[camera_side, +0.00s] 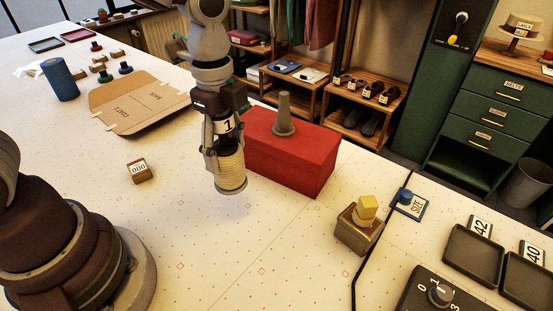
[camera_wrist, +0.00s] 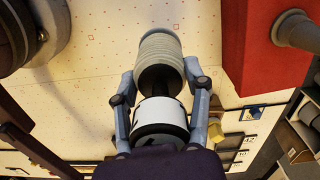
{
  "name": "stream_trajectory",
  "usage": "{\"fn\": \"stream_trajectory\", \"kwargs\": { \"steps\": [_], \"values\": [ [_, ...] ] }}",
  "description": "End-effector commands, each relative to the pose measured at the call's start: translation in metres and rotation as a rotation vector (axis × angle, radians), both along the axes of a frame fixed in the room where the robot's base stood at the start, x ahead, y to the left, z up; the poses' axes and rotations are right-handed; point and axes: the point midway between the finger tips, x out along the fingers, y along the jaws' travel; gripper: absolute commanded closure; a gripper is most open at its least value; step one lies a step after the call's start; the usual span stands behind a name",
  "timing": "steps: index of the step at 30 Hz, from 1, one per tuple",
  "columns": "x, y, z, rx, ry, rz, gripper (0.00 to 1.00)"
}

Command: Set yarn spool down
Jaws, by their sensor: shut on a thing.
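The yarn spool (camera_side: 231,172) is a pale cream, ribbed cylinder. It hangs below my gripper (camera_side: 226,152) in the side view, left of the red box. My gripper is shut on it, with one finger on each side. In the wrist view the spool (camera_wrist: 161,55) sits between the two grey fingers of my gripper (camera_wrist: 163,75), its dark end facing the camera. In the side view its lower end is close to the white tabletop (camera_side: 200,245); I cannot tell for certain whether it touches.
A red box (camera_side: 290,155) with a grey peg (camera_side: 284,115) on top stands just right of the spool. A wooden block with a yellow piece (camera_side: 366,208) is farther right. A numbered cube (camera_side: 139,171) and flat cardboard (camera_side: 135,105) lie left. The tabletop in front is clear.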

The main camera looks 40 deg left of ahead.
Motion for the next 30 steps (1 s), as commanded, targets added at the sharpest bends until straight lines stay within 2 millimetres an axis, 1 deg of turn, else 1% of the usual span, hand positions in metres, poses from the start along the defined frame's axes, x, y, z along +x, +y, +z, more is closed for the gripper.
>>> {"fn": "stream_trajectory", "kwargs": {
  "steps": [1, 3, 5, 6, 9, 10, 12, 15, 17, 19, 24, 30],
  "values": [
    [-0.006, 0.025, -0.003, 0.001, 0.002, 0.082, 0.93],
    [-0.018, 0.057, -0.009, 0.001, 0.001, 0.193, 0.93],
    [-0.034, 0.082, -0.014, 0.000, -0.001, 0.290, 0.93],
    [-0.045, 0.095, -0.017, -0.001, -0.001, 0.351, 0.93],
    [-0.073, 0.118, -0.025, -0.005, -0.002, 0.483, 0.93],
    [-0.080, 0.123, -0.027, -0.006, -0.001, 0.514, 0.93],
    [-0.093, 0.129, -0.031, -0.009, -0.002, 0.574, 0.93],
    [-0.104, 0.134, -0.034, -0.010, -0.002, 0.619, 0.93],
    [-0.101, 0.138, -0.035, -0.010, -0.001, 0.630, 0.93],
    [-0.089, 0.146, -0.037, -0.010, 0.001, 0.632, 0.93],
    [-0.043, 0.173, -0.043, -0.009, -0.001, 0.630, 0.93],
    [0.003, 0.200, -0.048, -0.012, 0.001, 0.629, 0.93]
  ]
}}
